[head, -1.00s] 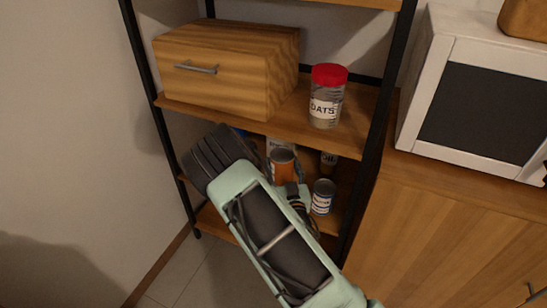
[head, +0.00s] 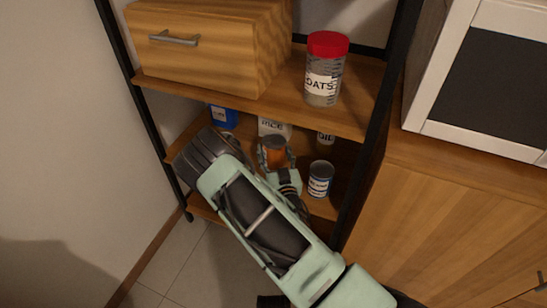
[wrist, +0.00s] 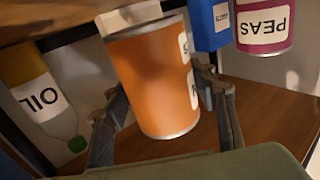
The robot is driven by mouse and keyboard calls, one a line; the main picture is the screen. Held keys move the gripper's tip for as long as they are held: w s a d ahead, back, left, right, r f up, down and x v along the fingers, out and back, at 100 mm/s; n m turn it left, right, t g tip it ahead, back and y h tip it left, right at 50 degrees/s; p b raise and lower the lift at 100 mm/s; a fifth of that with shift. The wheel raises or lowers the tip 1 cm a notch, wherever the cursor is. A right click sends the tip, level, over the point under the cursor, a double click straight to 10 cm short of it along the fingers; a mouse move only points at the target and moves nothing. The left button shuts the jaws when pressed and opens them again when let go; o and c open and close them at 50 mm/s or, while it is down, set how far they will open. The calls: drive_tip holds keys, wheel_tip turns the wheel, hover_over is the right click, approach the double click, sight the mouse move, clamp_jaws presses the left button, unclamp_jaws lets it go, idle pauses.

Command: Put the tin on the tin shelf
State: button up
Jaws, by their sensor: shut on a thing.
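An orange tin (head: 274,152) is in my gripper (head: 276,166) in the head view, at the compartment below the oats shelf. In the wrist view, which is upside down, the orange tin (wrist: 152,80) fills the middle, with the fingers of my gripper (wrist: 160,100) on both sides of it. The compartment's shelf board (head: 342,205) bears another tin with a white and blue label (head: 320,180), to the right of my gripper. A purple-red peas tin (wrist: 265,22) shows in the wrist view. Whether the held tin touches the board cannot be told.
An oil bottle (wrist: 42,95), a blue box (wrist: 208,25), and a rice package (head: 272,128) stand close around the tin. The oats jar (head: 325,70) and a wooden drawer box (head: 205,45) stand on the board above. Black shelf posts (head: 376,125) bound the opening.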

drive_tip(key=shift+f+b, duration=0.35)
drive_tip(key=shift+f, duration=0.95)
drive_tip(key=shift+f, duration=0.15)
drive_tip(key=o, duration=1.7)
drive_tip(key=shift+o, duration=0.2)
